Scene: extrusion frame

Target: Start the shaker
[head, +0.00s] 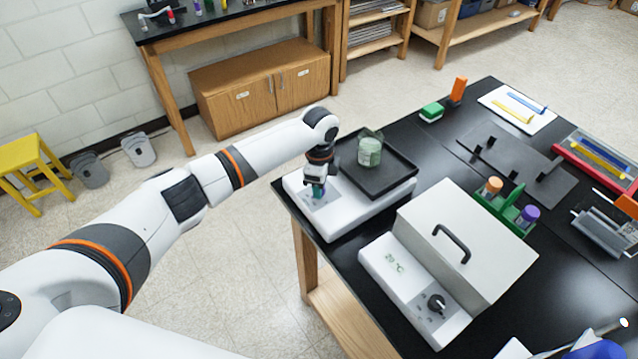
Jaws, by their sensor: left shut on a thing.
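The shaker (345,212) is a low white device at the near left corner of the black bench, with a black tray-like platform (385,185) on top. A jar with pale green contents (370,150) stands upright on the platform. My left gripper (318,192) points down at the grey control panel on the shaker's left front end. It is shut at the panel, where a control knob seems to be; the fingers hide most of it. I cannot see a display reading on the shaker. My right gripper is not in view.
A white lidded bath (465,240) with a black handle, green display and black knob (437,303) stands just right of the shaker. A green rack (507,208) with capped tubes is behind it. A green box (431,111) sits at the far edge.

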